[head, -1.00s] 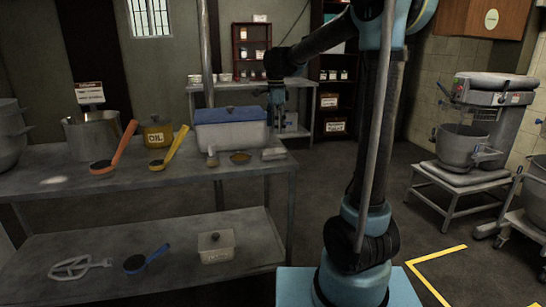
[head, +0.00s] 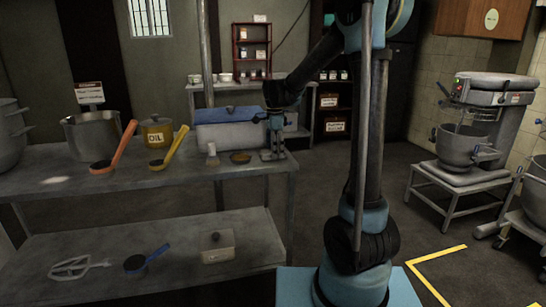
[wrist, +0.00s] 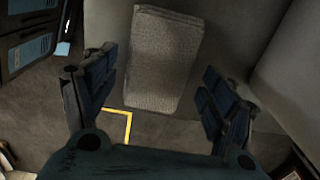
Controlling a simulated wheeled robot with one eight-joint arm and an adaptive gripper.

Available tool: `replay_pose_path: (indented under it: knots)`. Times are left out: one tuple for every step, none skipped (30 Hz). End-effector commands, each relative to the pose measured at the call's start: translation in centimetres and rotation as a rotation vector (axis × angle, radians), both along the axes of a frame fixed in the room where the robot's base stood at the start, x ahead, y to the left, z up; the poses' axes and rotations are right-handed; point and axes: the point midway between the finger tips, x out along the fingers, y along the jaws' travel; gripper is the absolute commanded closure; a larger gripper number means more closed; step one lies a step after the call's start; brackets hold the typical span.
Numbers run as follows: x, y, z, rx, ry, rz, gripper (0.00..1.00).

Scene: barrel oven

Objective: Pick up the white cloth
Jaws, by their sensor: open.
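The white cloth (wrist: 165,58) looks like a greyish-white, folded rectangle in the wrist view, lying between and beyond my two fingers. In the head view it sits at the right end of the upper table top, mostly hidden by my gripper (head: 272,150). My gripper points down at the cloth's place. In the wrist view my gripper (wrist: 158,88) is open, one finger on each side of the cloth, with gaps visible on both sides. I cannot tell how far above the cloth the fingertips are.
The metal table (head: 120,182) also carries a brush (head: 212,155), a small shallow bowl (head: 240,157), a blue-lidded container (head: 231,127), a yellow scoop (head: 172,150), an orange scoop (head: 112,150) and an oil pot (head: 157,131). A mixer (head: 468,140) stands at the right.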

Motion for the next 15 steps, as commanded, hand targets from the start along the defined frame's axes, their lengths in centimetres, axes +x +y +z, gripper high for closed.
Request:
replay_pose_path:
  knots:
    - [0.00,-0.01,-0.08,0.000,0.000,0.000,0.22]
    - [0.00,-0.01,-0.09,0.000,0.000,0.000,0.22]
    - [0.00,-0.01,-0.08,0.000,0.000,0.000,0.22]
    - [0.00,-0.01,-0.08,0.000,0.000,0.000,0.22]
    - [0.00,-0.01,-0.07,0.000,0.000,0.000,0.22]
    - [-0.01,-0.01,-0.07,0.000,0.000,0.000,0.22]
    - [-0.01,-0.01,-0.06,0.000,0.000,0.000,0.27]
    - [-0.01,-0.01,-0.06,0.000,0.000,0.000,0.34]
    - [-0.01,-0.01,-0.06,0.000,0.000,0.000,0.43]
    - [-0.01,-0.01,-0.06,0.000,0.000,0.000,0.50]
    - [-0.01,-0.01,-0.06,0.000,0.000,0.000,0.56]
    - [-0.01,-0.01,-0.06,0.000,0.000,0.000,0.66]
    - [-0.01,-0.01,-0.05,0.000,0.000,0.000,0.70]
    - [-0.01,-0.01,-0.05,0.000,0.000,0.000,0.70]
    - [-0.01,-0.01,-0.05,0.000,0.000,0.000,0.70]
